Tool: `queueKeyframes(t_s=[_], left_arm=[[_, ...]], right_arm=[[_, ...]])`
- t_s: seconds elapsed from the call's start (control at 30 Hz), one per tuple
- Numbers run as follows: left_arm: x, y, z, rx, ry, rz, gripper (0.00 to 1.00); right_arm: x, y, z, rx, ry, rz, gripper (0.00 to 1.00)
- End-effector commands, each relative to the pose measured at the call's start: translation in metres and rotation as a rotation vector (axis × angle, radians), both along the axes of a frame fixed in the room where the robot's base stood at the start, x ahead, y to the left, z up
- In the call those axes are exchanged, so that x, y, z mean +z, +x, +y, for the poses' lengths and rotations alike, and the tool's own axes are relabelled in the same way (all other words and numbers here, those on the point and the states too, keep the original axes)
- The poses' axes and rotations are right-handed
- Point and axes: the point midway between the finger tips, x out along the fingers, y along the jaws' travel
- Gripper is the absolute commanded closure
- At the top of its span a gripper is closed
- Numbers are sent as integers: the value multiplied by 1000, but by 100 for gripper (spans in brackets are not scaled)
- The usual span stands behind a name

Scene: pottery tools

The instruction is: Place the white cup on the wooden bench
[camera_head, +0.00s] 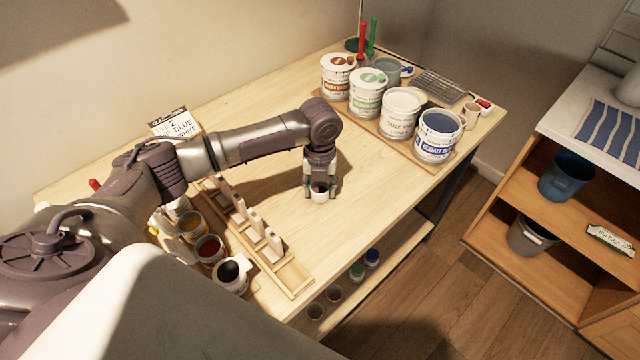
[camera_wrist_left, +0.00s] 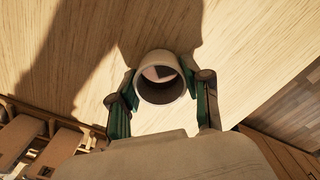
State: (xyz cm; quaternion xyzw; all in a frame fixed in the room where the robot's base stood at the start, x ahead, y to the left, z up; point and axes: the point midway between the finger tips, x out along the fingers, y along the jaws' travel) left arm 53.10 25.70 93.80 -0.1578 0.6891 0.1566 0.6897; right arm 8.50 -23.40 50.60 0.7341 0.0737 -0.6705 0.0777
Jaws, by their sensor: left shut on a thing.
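The white cup (camera_head: 320,192) is small, with a dark inside, and is upright between the fingers of my left gripper (camera_head: 320,188). In the left wrist view the cup (camera_wrist_left: 159,78) shows its round open rim, with the green-padded fingers of the left gripper (camera_wrist_left: 162,95) closed on its two sides. The wooden bench (camera_head: 375,190) is the pale table below it; its top also shows in the left wrist view (camera_wrist_left: 255,50). The cup is over the clear middle of the top; whether its base touches the wood I cannot tell. My right gripper is in neither view.
A wooden rack (camera_head: 262,235) stands left of the cup, with small glaze pots (camera_head: 208,248) beyond it. Large labelled tubs, including a cobalt blue one (camera_head: 437,135), stand at the back right. A card (camera_head: 175,124) stands at the back left. Bare wood surrounds the cup.

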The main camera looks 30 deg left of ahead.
Motion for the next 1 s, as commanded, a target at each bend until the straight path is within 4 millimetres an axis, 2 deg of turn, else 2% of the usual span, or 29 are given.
queueKeyframes(t_s=[0.37, 0.4, 0.5, 0.83, 1.0], left_arm=[[-5, 0, 0, 0, -1, 0, 92], [-4, 0, 0, 0, 0, -1, 45], [-4, 0, 0, 0, 0, -1, 28], [-2, 0, 0, 0, 0, -1, 26], [14, 1, 0, -1, -1, -5, 26]], right_arm=[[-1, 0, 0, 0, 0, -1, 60], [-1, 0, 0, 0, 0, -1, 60], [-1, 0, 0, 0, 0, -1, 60], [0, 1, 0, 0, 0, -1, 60], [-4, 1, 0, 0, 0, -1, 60]])
